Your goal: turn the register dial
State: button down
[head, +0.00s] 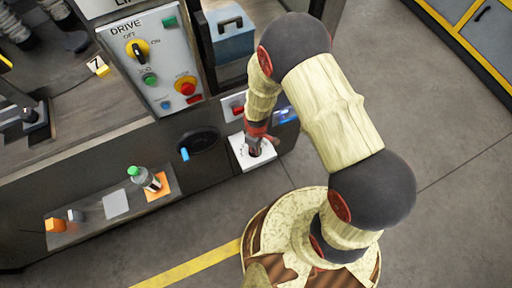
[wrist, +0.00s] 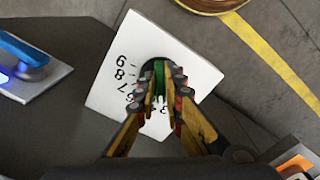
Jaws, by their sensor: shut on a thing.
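The register dial's white plate (head: 241,150) is on the dark machine side, low at its right end. In the wrist view the plate (wrist: 133,36) fills the centre, with black numbers such as 7, 8 and 9 around a dark round knob (wrist: 152,66). A green grip (wrist: 159,76) stands up from the knob. My gripper (wrist: 160,97) is shut on this green grip, one finger on each side. In the head view my gripper (head: 254,150) reaches down to the plate and hides the knob. Some numbers and the knob's near side are covered by the fingers.
A drive panel (head: 152,57) with a yellow switch and red and green buttons is at upper left. A black handwheel (head: 199,141) with a blue handle sits left of the plate. A blue lever (wrist: 22,50) on a white plate is nearby. Open floor (head: 460,190) lies right.

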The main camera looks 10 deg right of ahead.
jog(key=shift+n, duration=0.4)
jog(key=c, duration=1.9)
grip_release()
jog(key=shift+r, duration=0.15)
notch_tip(320, 180, up, 12)
